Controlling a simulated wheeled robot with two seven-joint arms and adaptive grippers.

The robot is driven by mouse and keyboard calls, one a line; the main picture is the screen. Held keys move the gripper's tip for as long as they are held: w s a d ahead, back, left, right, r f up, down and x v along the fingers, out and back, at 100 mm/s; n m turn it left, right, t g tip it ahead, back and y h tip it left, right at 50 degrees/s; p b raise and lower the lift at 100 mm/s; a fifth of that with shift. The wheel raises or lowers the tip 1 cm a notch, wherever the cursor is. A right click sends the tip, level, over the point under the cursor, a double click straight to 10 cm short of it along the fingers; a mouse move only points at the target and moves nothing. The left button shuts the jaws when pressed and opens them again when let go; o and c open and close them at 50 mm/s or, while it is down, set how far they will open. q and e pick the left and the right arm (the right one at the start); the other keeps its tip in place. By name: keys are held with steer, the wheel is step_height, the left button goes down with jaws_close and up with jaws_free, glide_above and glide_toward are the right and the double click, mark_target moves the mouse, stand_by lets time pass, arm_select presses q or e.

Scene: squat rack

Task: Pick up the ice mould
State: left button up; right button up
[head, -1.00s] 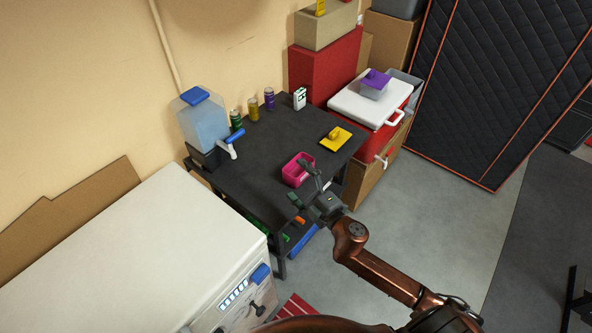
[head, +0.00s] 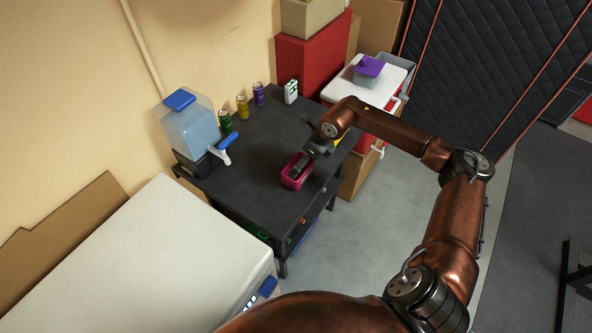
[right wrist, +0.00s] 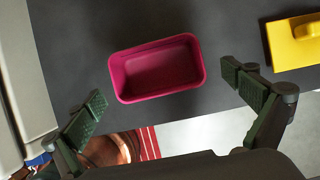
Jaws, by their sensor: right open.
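A pink, open-topped rectangular mould (head: 291,181), which looks like the ice mould, stands on the black table (head: 240,185) near its front right edge. In the right wrist view the mould (right wrist: 157,68) is empty, its long side running roughly left to right. My right gripper (head: 307,158) is over the mould in the head view and hides part of it. In the right wrist view my right gripper (right wrist: 164,88) is open and empty, its fingers spread wider than the mould, which appears beyond and between them. I cannot tell the exact height gap. My left gripper is not in view.
A yellow item (right wrist: 295,42) lies right of the mould, largely hidden by my arm in the head view. A white-lidded cooler (head: 375,92) is at right.

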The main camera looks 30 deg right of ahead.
mark_target(298, 176)
steer(key=x, duration=0.2)
steer(key=b+x, duration=0.1)
steer(key=x, duration=0.4)
steer(key=shift+s+a+f, duration=0.1)
steer(key=shift+s+f, duration=0.15)
steer(key=shift+s, duration=0.05)
steer(key=shift+r, duration=0.1)
steer(key=c, duration=0.9)
